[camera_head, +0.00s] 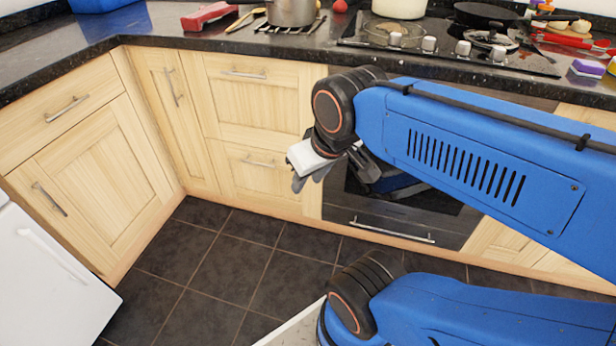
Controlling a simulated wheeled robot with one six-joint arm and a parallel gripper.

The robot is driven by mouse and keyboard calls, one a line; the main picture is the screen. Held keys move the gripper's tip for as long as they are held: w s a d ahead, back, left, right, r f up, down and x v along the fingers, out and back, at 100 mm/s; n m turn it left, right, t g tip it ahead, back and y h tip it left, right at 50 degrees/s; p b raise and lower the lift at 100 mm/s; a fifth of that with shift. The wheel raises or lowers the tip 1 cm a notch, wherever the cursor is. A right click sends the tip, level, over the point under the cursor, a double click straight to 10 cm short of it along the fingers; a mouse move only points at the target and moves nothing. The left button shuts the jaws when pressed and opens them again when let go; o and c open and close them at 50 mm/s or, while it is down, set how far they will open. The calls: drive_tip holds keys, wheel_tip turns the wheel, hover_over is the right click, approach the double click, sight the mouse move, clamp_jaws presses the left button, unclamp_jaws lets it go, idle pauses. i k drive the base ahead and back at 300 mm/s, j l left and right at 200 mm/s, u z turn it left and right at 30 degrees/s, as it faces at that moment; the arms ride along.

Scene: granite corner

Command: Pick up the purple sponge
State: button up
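The counter (150,33) carries a steel pot (291,12), a red object (208,16), a hob with pans (480,48) and a red board with vegetables (568,40) behind the sponge. A white appliance (50,285) stands at the left. Dark floor tiles (220,265) are clear.

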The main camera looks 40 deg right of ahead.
sight(580, 67)
drive_tip(key=z, duration=2.4)
